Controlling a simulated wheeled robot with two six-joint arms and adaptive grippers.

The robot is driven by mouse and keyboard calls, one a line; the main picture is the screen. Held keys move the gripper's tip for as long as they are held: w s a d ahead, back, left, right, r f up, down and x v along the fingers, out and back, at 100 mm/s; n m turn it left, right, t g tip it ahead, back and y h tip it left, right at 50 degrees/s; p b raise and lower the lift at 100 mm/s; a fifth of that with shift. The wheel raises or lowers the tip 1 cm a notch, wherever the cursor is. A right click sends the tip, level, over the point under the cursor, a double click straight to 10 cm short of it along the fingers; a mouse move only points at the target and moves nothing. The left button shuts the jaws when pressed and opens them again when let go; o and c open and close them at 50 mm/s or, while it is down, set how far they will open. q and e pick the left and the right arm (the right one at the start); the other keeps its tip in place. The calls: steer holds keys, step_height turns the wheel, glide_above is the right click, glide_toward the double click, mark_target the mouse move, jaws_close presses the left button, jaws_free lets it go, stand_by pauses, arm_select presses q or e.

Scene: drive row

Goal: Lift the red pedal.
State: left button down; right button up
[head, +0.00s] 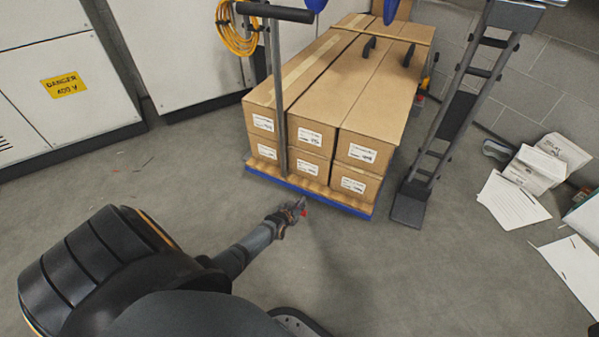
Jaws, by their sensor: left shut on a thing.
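My left gripper (297,208) is low over the floor, just in front of the near edge of the blue platform cart (330,201). A small patch of red, which looks like the red pedal (304,213), shows at its fingertips. The gripper is shut on it. The fingers hide most of the pedal, so its tilt and its height above the floor cannot be told. My right gripper is not in the view.
Stacked cardboard boxes (309,135) fill the cart. Its upright handle (277,100) rises at the near left. A dark ladder-like frame (462,110) stands close on the right. Papers (512,199) lie on the right floor. A cabinet with a danger sign (63,86) stands left.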

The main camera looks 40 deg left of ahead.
arm_select(q)
steer(key=shift+s+f, duration=0.35)
steer(key=c, duration=1.5)
jaws_free()
steer(key=shift+f, duration=0.1)
steer(key=o, duration=1.5)
steer(key=shift+w+r, duration=0.3)
steer(key=shift+s, duration=0.1)
steer(key=shift+s+r, duration=0.25)
steer(key=shift+s, duration=0.1)
steer(key=s+d, duration=0.2)
steer(key=s, duration=1)
